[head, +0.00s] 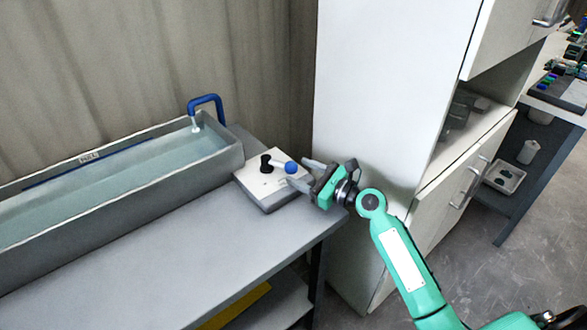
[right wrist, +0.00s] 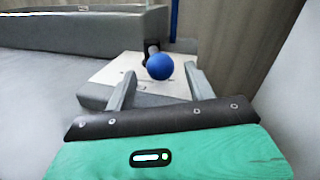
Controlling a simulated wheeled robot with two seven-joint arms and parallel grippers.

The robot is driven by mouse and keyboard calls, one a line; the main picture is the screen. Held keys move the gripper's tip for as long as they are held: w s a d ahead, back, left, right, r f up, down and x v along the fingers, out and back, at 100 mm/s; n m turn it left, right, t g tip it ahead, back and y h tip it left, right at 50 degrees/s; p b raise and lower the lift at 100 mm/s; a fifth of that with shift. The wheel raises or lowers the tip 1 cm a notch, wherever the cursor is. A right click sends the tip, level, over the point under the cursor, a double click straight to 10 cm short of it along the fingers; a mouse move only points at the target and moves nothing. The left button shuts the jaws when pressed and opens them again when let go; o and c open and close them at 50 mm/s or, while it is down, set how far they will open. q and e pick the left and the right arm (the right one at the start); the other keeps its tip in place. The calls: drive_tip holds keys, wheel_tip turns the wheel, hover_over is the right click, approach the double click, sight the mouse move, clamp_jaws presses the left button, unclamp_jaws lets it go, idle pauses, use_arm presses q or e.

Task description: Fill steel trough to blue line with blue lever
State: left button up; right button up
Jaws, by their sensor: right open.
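The long steel trough (head: 120,190) stands on the bench at the left and holds pale water (head: 110,180). A blue line (head: 60,170) with a small label runs along its inner back wall, and the water surface lies below it. A blue spout (head: 206,99) arches over the trough's right end, with a pale tip below it. The blue lever's ball knob (head: 291,167) is on a white-topped control box (head: 262,183). My right gripper (head: 300,172) is open, its fingers on either side of the knob. In the right wrist view the ball (right wrist: 160,66) shows between the fingertips, apart from both.
A white cabinet (head: 385,90) rises just right of the bench. The bench top (head: 150,265) in front of the trough is clear.

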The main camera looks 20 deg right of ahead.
drive_tip(key=v, duration=0.9)
drive_tip(key=shift+s+d+r, duration=0.1)
drive_tip(key=shift+s+d, duration=0.2)
drive_tip(key=shift+s, duration=0.1)
use_arm(q)
drive_tip(key=shift+s+r, duration=0.1)
drive_tip(key=shift+r, duration=0.6)
